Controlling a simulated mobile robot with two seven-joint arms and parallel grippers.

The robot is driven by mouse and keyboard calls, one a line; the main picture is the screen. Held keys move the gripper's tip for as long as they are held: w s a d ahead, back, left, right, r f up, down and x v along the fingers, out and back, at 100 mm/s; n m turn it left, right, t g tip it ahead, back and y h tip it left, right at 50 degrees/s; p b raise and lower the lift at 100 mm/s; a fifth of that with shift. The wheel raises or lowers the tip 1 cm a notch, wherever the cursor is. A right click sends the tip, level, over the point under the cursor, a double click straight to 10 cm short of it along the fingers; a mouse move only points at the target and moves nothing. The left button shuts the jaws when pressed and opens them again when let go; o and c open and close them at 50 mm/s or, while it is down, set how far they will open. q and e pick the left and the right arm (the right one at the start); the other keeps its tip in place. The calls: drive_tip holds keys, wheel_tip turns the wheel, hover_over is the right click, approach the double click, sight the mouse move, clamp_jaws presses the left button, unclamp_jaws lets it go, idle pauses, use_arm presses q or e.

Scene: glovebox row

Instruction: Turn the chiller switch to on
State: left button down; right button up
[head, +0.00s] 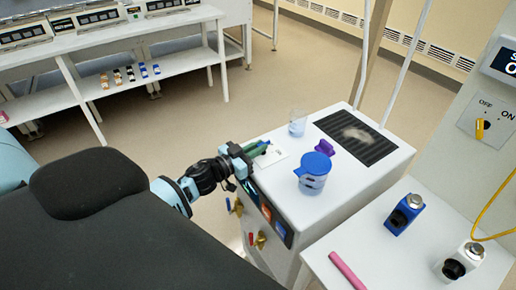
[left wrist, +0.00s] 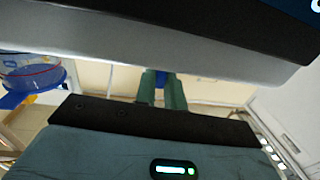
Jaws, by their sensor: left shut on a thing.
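A switch plate with OFF and ON lettering (head: 487,117) is on the wall panel at the right edge of the head view. Its yellow knob (head: 480,128) sits below the lettering, nearer OFF than ON. No chiller label is readable there. My left gripper (head: 260,149) is over the left edge of the white bench unit, well away from that switch. Its green fingers (left wrist: 161,90) are shut on a small blue thing (left wrist: 160,77), mostly hidden between them. My right gripper is not in view.
A blue-lidded jug (head: 314,171), a clear beaker (head: 297,124) and a purple item (head: 324,147) stand on the white unit (head: 345,195). Blue (head: 404,214) and white (head: 460,262) devices and a pink rod (head: 347,270) are on the right table. A yellow cable (head: 491,215) hangs there.

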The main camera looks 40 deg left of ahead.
use_arm(q)
drive_tip(key=shift+a+m+g+h, duration=0.1)
drive_tip(key=shift+m+g+h, duration=0.4)
drive_tip(key=shift+h, duration=0.4)
drive_tip(key=shift+w, duration=0.1)
drive_tip(key=c, duration=1.5)
unclamp_jaws()
drive_tip(key=shift+s+a, duration=0.15)
drive_tip(key=shift+s, duration=0.3)
drive_tip(key=v, duration=0.7)
